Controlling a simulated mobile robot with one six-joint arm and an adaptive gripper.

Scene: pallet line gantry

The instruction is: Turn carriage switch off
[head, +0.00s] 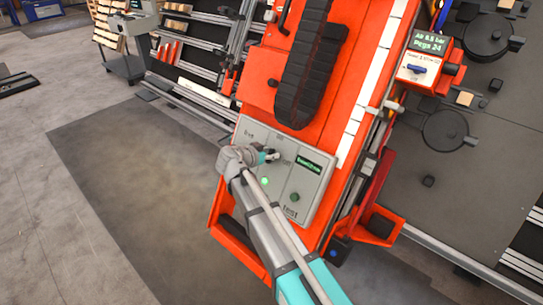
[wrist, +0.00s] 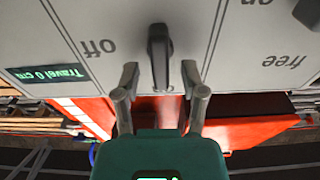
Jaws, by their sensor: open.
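The carriage switch (wrist: 159,50) is a dark lever on a grey panel (wrist: 215,60). My gripper (wrist: 160,78) is open, with one finger on each side of the lever's lower end and visible gaps between.
The panel also has a "Travel 0 cm" display (wrist: 50,74), a lit green lamp (head: 265,181) and a dark round button (head: 294,197). It sits on an orange carriage (head: 258,72) with a black cable chain (head: 306,65). A second control box (head: 425,62) stands at right.

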